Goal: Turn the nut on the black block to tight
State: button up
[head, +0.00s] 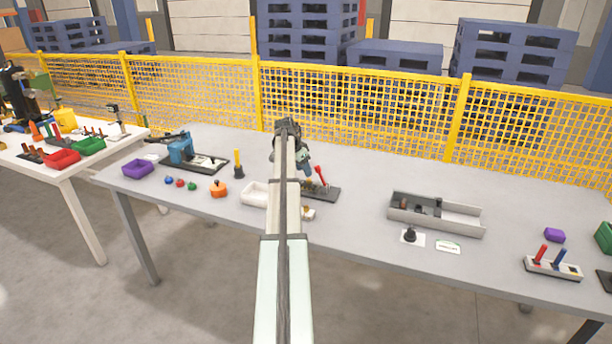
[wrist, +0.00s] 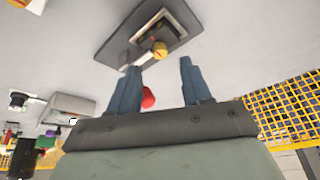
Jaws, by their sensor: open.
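My gripper (head: 305,165) is over the middle of the table in the head view, above a dark base with a red lever (head: 321,178). In the wrist view my gripper (wrist: 160,85) has its two blue-grey fingers spread apart with nothing held between them. A dark plate (wrist: 110,48) with a pale framed recess lies beyond the fingertips. A round yellow knob (wrist: 160,48) shows at the plate's edge, apart from the fingers. A red rounded part (wrist: 148,97) shows beside the left finger, partly hidden. I cannot make out the nut or its tightness for certain.
A long grey tray (head: 462,222) and a black knob on a white card (head: 410,235) stand to the right. A yellow mesh fence (head: 370,105) runs behind the table.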

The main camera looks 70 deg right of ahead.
jog(key=v, duration=0.8)
jog(key=shift+r, duration=0.3)
jog(key=shift+a, duration=0.15)
